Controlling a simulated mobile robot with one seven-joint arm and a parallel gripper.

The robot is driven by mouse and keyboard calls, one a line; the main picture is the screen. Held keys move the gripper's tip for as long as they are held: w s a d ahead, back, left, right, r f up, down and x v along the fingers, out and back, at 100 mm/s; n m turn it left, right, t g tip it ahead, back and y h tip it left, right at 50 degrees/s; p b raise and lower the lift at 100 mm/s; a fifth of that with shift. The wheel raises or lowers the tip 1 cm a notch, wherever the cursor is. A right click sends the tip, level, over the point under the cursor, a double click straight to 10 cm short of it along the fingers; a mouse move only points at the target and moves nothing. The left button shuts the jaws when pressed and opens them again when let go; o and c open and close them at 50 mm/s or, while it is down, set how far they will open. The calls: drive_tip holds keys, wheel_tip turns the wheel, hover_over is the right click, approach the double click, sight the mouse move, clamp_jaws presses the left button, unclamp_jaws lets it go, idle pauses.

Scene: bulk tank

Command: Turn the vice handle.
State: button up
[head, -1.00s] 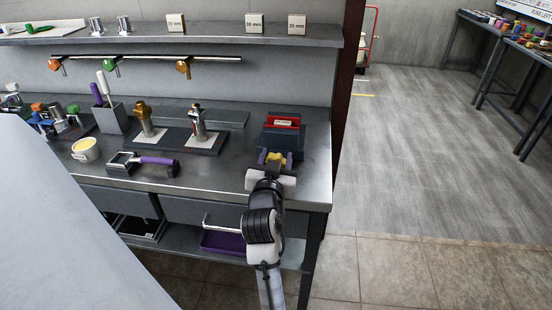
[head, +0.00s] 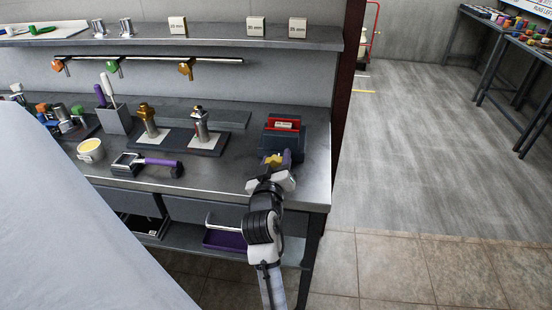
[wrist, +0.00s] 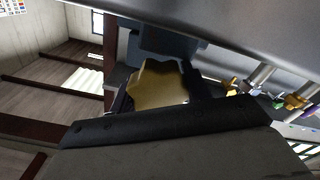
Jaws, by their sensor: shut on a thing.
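The vice (head: 292,142) stands at the right end of the bench. It has a dark blue body and red jaws with a small pale labelled block between them. Its handle is a yellow lobed knob (head: 273,160) on the front side, facing my arm. The far side of the knob is hidden.
A purple-handled tool (head: 150,163) lies left of the vice on the bench. Two fittings (head: 200,128) stand on a dark board behind it. A cup (head: 91,150) is farther left.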

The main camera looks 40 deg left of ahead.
drive_tip(key=shift+n, duration=0.3)
drive_tip(key=o, duration=1)
drive_tip(key=shift+c, duration=0.2)
drive_tip(key=shift+f, duration=0.1)
